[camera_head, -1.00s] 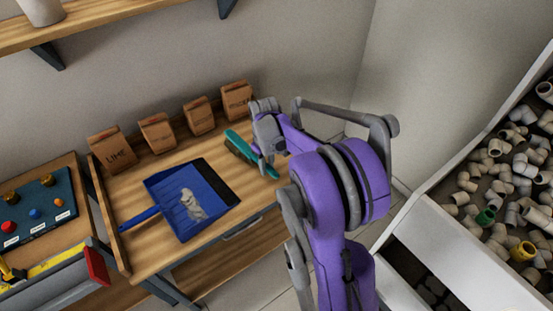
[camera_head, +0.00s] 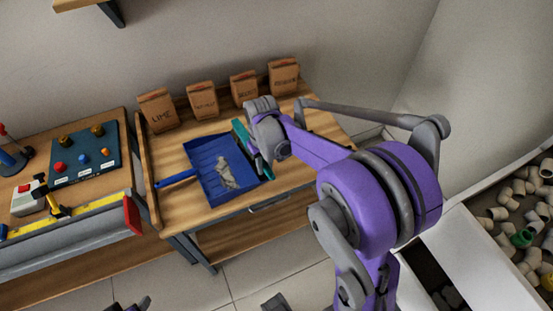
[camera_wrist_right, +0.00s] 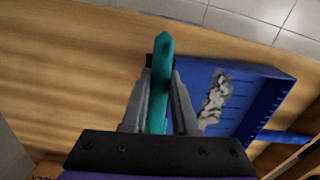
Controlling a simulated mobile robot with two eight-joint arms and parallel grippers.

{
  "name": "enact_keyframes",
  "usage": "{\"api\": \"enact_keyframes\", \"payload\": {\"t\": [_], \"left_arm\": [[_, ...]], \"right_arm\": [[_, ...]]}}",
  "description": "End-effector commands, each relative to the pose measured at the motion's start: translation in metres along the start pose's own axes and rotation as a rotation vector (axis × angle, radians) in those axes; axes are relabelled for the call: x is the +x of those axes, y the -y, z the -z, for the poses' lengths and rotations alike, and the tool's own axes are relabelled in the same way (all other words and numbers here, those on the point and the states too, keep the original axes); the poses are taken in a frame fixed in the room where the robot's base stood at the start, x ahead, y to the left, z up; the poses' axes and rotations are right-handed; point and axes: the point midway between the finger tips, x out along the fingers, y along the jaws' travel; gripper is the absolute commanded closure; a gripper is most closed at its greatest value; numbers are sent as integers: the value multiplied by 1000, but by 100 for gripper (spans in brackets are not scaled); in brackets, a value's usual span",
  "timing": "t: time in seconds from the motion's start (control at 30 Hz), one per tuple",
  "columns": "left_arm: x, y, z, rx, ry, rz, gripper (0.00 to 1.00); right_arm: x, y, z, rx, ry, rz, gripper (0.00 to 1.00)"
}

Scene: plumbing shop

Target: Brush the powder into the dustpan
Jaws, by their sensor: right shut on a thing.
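The blue dustpan (camera_head: 203,160) lies on the wooden bench, its handle pointing left. A pale grey patch of powder (camera_head: 226,174) lies on the pan; the wrist view shows it too (camera_wrist_right: 214,96). My right gripper (camera_head: 258,158) is shut on the teal brush (camera_head: 239,131) at the pan's right edge. In the right wrist view the brush (camera_wrist_right: 159,75) stands between the two fingers, beside the pan (camera_wrist_right: 262,100). The gripper hides much of the brush and the pan's right edge in the head view. Bristle contact cannot be told.
Several brown paper bags (camera_head: 202,100) stand along the back of the bench. A panel with coloured knobs (camera_head: 86,158) sits on a bench to the left. A bin of pipe fittings (camera_head: 520,212) is at the right. The bench right of my gripper is clear.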

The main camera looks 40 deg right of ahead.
Motion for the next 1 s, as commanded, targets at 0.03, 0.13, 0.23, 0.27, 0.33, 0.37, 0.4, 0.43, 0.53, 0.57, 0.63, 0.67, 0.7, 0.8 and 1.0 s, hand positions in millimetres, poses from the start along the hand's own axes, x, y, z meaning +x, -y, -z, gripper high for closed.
{"api": "enact_keyframes", "payload": {"t": [0.03,0.13,0.23,0.27,0.33,0.37,0.4,0.43,0.53,0.57,0.63,0.67,0.7,0.8,1.0], "left_arm": [[-1,0,1,0,0,0,38],[-2,0,1,0,-1,0,38],[-1,0,1,0,-1,0,38],[-1,0,1,0,0,0,38],[-1,0,0,0,0,0,38],[-1,0,0,0,0,0,38],[0,0,0,0,0,0,38],[0,0,0,0,0,0,38],[0,0,0,0,0,0,38],[-1,0,1,0,-1,0,38],[-10,0,8,0,-6,0,38],[-13,0,11,0,-8,0,38],[-17,0,14,0,-10,0,38],[-25,0,21,0,-15,0,38],[-34,0,30,0,-23,0,38]], "right_arm": [[-1,8,0,-5,0,1,100],[-3,22,0,-5,0,1,100],[-3,36,0,-5,0,1,100],[-3,40,0,-5,0,1,100],[-3,50,0,-5,0,1,100],[-3,54,0,-5,0,1,100],[-3,60,0,-4,0,1,100],[-3,64,0,-5,0,1,100],[-3,78,0,-5,0,1,100],[-4,81,0,-4,-1,1,100],[-20,78,1,0,-2,0,100],[-25,78,1,0,-2,0,100],[-31,78,1,0,-2,0,100],[-45,78,1,0,-3,0,100],[-64,63,0,4,-2,0,100]]}}
